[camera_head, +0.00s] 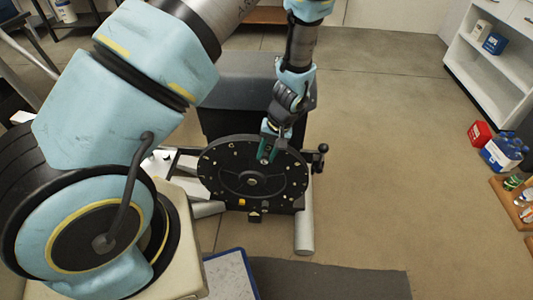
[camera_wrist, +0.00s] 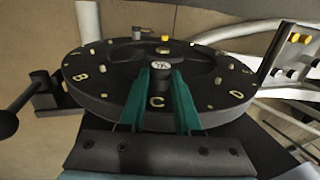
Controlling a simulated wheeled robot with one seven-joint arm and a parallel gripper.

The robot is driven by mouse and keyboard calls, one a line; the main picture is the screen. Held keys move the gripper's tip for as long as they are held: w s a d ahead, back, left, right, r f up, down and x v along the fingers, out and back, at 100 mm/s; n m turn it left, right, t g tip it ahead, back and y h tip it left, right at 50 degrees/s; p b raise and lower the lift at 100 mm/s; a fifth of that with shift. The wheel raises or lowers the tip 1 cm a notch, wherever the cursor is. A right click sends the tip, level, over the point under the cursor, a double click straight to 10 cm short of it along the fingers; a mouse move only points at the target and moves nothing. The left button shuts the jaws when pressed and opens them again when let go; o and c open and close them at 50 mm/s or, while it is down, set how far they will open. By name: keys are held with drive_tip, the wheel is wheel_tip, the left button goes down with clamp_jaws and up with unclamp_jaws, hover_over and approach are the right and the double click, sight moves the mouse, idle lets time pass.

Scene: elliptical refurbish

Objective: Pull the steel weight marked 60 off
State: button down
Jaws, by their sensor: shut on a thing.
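A black flywheel disc (camera_head: 215,178) lies face up on the elliptical's frame, with several small pegs, weights and pale letters around its face. In the wrist view the disc (camera_wrist: 110,105) fills the middle, with letters B and C readable. My gripper (camera_head: 267,155) reaches down onto the disc's far edge.
A black knob (camera_head: 323,148) sticks out right of the disc. A white shelf (camera_head: 490,70) stands at the right, with a red box (camera_head: 480,133) and a blue-and-white box (camera_head: 503,153) on the floor. A dark mat (camera_head: 330,280) lies in front.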

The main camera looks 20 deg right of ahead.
drive_tip(key=shift+s, duration=0.1)
drive_tip(key=s+a, duration=0.3)
drive_tip(key=s, duration=0.4)
drive_tip(key=s+a, duration=0.4)
drive_tip(key=s, duration=0.4)
drive_tip(key=shift+s, duration=0.15)
idle(1.0)
